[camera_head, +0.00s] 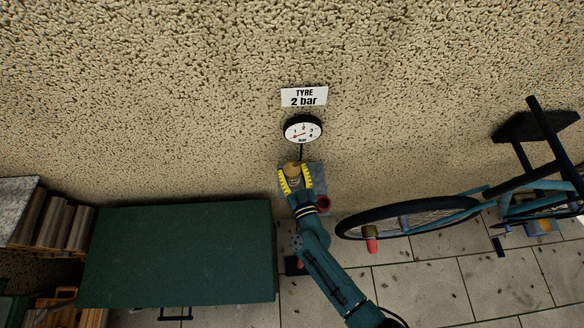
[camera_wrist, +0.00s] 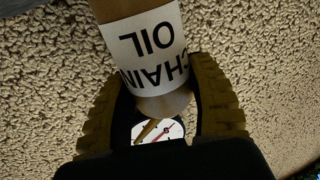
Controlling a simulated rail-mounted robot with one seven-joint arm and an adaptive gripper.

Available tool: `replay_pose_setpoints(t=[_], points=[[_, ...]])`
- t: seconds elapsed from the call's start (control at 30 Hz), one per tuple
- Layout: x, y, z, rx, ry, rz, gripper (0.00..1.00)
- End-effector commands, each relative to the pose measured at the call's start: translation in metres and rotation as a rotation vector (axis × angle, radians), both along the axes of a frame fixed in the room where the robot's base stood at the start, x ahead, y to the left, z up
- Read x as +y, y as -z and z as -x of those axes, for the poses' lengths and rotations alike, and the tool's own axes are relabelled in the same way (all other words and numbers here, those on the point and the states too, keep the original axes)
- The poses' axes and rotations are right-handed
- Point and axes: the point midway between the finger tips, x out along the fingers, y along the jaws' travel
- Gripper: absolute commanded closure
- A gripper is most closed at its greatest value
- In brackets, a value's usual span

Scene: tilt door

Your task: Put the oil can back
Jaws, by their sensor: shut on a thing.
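The oil can (camera_head: 293,172) is a tan cylinder held between the yellow fingers of my gripper (camera_head: 296,180) in the head view. In the wrist view, the oil can (camera_wrist: 147,48) has a white label reading "CHAIN OIL", upside down in the picture. My gripper (camera_wrist: 163,105) is shut on the can, one ridged finger on each side. The can is in front of the wall, just below the dial gauge (camera_head: 303,129). Its far end runs out of the wrist view, so I cannot tell whether it touches anything.
A bicycle (camera_head: 405,217) is at right. Tiled floor (camera_head: 415,285) is open below it.

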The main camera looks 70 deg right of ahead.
Motion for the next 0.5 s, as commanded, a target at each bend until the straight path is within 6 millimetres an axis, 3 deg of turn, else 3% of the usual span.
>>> replay_pose_setpoints(t=[0.3, 0.33, 0.43, 0.5], points=[[-0.0003, 0.0025, -0.0006, -0.003, 0.0, 0.002, 0.84], [-0.0001, 0.0029, -0.0003, -0.001, 0.0, 0.002, 0.41], [-0.0001, 0.0018, -0.0003, -0.002, 0.0, 0.001, 0.22], [-0.0001, 0.0018, -0.0003, -0.001, 0.0, 0.002, 0.18]])
